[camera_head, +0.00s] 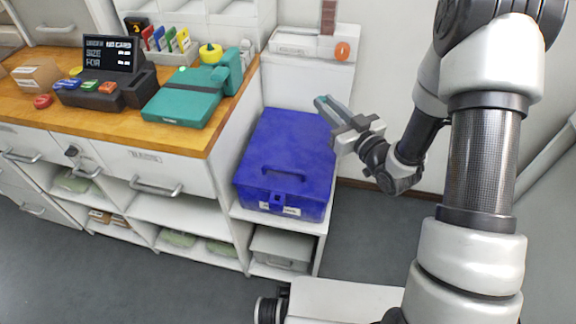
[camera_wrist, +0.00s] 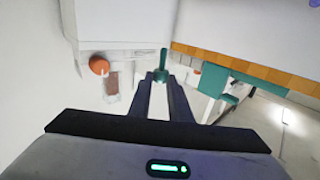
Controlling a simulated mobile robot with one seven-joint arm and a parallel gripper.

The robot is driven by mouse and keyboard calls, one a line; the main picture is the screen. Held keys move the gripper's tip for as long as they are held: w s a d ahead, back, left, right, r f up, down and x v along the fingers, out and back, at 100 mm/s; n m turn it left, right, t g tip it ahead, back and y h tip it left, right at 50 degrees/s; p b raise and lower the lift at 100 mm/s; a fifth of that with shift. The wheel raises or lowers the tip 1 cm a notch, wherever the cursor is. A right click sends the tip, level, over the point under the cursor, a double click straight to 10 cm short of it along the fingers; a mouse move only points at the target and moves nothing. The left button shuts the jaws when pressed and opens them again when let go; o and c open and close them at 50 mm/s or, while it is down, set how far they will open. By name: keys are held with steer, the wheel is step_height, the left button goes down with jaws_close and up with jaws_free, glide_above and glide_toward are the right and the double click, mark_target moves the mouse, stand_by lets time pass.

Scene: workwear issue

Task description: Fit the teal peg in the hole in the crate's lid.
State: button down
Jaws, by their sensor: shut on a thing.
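The blue crate (camera_head: 260,165) sits on a low white shelf, its lid closed, with a handle and a front latch. I cannot make out the hole in its lid. My gripper (camera_head: 325,104) is above and beside the crate's right back edge, tilted to the left. In the wrist view my gripper (camera_wrist: 162,76) is shut on the teal peg (camera_wrist: 163,60), which sticks out past the fingertips. The peg is apart from the crate. In the head view the peg is hard to tell from the fingers. The crate does not show in the wrist view.
A wooden counter (camera_head: 60,118) on the left holds a teal press-like device (camera_head: 190,98), a dark display (camera_head: 108,55) and small coloured items. A white unit with an orange knob (camera_head: 342,51) stands behind the crate. A grey box (camera_head: 280,247) is below it.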

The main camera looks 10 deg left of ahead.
steer(key=s+a+f+n+g+y, duration=0.35)
steer(key=s+n+g, duration=0.2)
steer(key=s, duration=0.35)
steer(key=s+a+f+n+g+y, duration=0.2)
steer(key=s+a+n+g+y, duration=0.2)
steer(key=s+g, duration=0.4)
steer(key=shift+t, duration=0.35)
steer(key=shift+s+f+b, duration=0.2)
steer(key=shift+f+b, duration=0.7)
steer(key=shift+f, duration=0.5)
steer(key=shift+s+f+b, duration=0.15)
steer(key=shift+f+b, duration=0.75)
steer(key=shift+f, duration=0.5)
steer(key=shift+d+f+b, duration=0.1)
steer(key=shift+f+b, duration=1.25)
steer(key=shift+f, duration=0.55)
steer(key=c, duration=1.6)
jaws_free()
steer(key=shift+o, duration=0.2)
steer(key=shift+r, duration=0.15)
step_height(320, 180, up, 9)
steer(key=p, duration=0.7)
